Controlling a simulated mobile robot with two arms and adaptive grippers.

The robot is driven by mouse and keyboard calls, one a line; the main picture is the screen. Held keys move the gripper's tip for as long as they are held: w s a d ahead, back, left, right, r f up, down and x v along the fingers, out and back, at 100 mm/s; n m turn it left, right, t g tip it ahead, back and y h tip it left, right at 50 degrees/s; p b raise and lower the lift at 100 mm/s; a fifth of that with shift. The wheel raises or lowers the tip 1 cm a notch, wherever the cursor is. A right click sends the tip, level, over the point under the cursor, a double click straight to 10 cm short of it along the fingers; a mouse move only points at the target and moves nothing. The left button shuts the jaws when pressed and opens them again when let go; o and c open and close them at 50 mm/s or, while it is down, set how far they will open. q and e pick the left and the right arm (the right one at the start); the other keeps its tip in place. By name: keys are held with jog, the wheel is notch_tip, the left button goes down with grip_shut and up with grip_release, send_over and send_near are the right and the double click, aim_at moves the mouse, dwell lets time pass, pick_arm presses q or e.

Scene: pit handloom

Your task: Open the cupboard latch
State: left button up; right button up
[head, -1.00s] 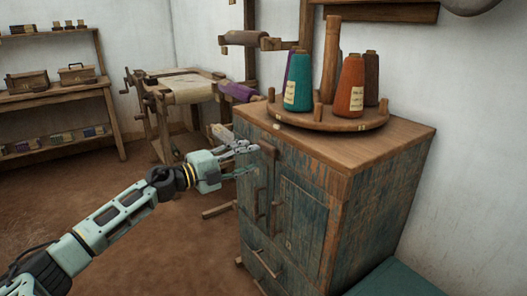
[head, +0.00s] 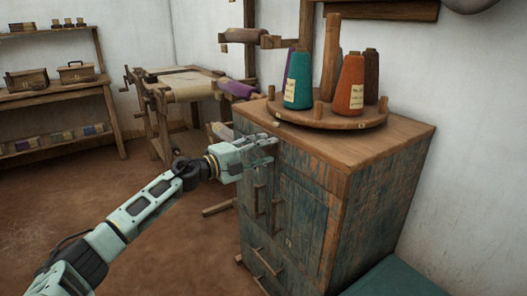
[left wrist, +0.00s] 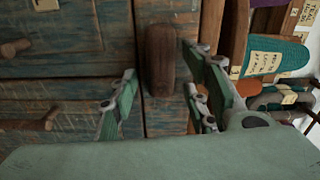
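The cupboard (head: 305,215) has worn blue-green doors, wooden handles and a brown top. Its latch is a brown wooden block (left wrist: 161,58), upright in the left wrist view on the cupboard front. In the head view the latch is largely hidden behind my left gripper (head: 268,151), which is at the upper front of the cupboard. In the left wrist view the fingers (left wrist: 163,80) are spread, one side to the left of the latch and the other to its right. I cannot tell whether they touch it. My right gripper is not in view.
A round wooden tray (head: 325,117) with thread cones, including an orange one (head: 350,88) and a teal one (head: 298,80), stands on the cupboard top. A loom frame (head: 180,88) is behind. A teal surface (head: 395,280) lies at lower right. The floor at left is clear.

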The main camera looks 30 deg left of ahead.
pick_arm(q)
grip_shut()
jog(key=shift+m, duration=0.8)
jog(key=shift+o, duration=0.5)
grip_release()
jog(key=shift+s, duration=0.1)
jog(key=v, duration=1.1)
jog(key=shift+s+a, duration=0.2)
jog(key=shift+s, duration=0.15)
